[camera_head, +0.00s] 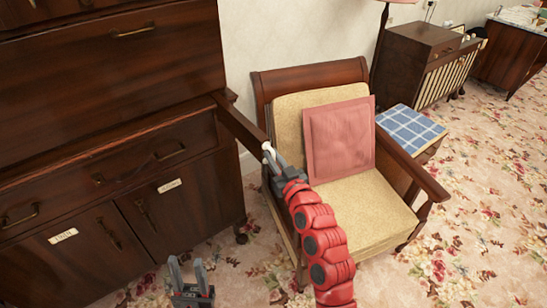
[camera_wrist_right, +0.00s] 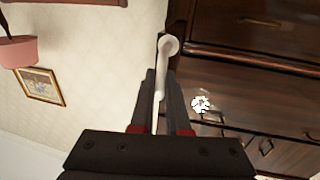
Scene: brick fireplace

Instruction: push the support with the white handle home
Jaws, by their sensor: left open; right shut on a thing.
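The support (camera_head: 240,124) is a dark wooden bar standing out from the right side of the dark wooden bureau (camera_head: 110,140). Its white handle (camera_head: 267,147) is at the outer end. My right gripper (camera_head: 273,160) is shut on the white handle. In the right wrist view the pale handle (camera_wrist_right: 160,85) runs between the two dark fingers, its round end beyond the tips. My left gripper (camera_head: 188,274) is open and empty, low in front of the bureau doors. The fingers partly hide the handle.
A wooden armchair with a yellow seat (camera_head: 365,215) and pink cushion (camera_head: 339,140) stands right beside the support and my right arm. A stool with a blue checked top (camera_head: 410,128) stands behind it. Floral carpet (camera_head: 465,255) is open at the right.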

